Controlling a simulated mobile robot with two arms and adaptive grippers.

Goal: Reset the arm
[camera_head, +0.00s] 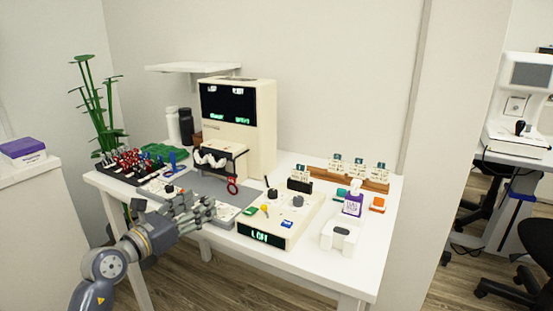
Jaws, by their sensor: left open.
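My left arm comes in from the bottom left. My left gripper (207,212) is open, over the front edge of the white table (318,267), close to the grey mat (198,184). Nothing shows between its fingers. It is left of the beige control box (278,222), which has a small green display, knobs and coloured parts on top. The gripper hides part of the table edge and of the mat. My right gripper is not in view.
A tall beige machine (263,118) with a dark screen stands at the back. A black rack (127,165) of small items is at the left. A purple-labelled bottle (353,199) and a white box (341,234) stand at the right. Floor in front is clear.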

